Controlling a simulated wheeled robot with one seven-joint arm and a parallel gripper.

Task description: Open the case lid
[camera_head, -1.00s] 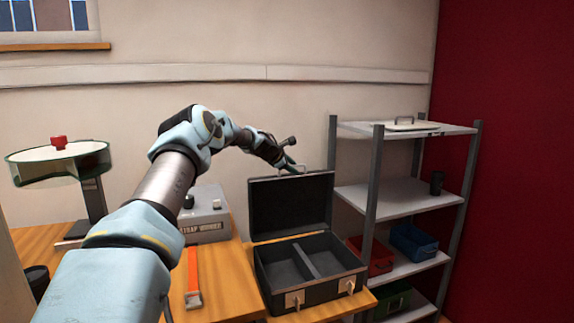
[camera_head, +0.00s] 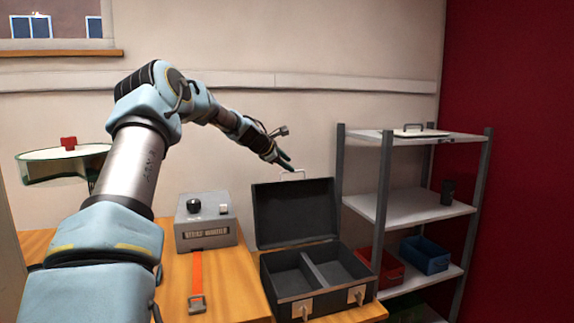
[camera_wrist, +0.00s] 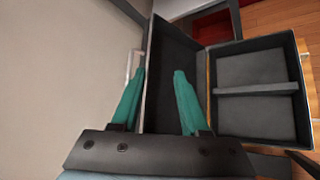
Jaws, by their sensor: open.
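The black case (camera_head: 318,280) stands on the wooden table with its lid (camera_head: 294,213) raised roughly upright. Its lower part is empty and split by a divider; two latches show on its front. My gripper (camera_head: 288,168) is at the top edge of the lid, near the thin metal handle (camera_head: 296,172). In the wrist view, the green fingers (camera_wrist: 160,80) are spread apart, with the lid's edge (camera_wrist: 150,85) running between them. The handle (camera_wrist: 132,68) shows beside the left finger. I cannot tell whether either finger touches the lid.
A grey control box (camera_head: 204,220) and an orange strap (camera_head: 197,276) are on the table left of the case. A metal shelf rack (camera_head: 408,208) with a red bin (camera_head: 385,270) and a blue bin (camera_head: 425,254) stands close on the right. The wall is behind the lid.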

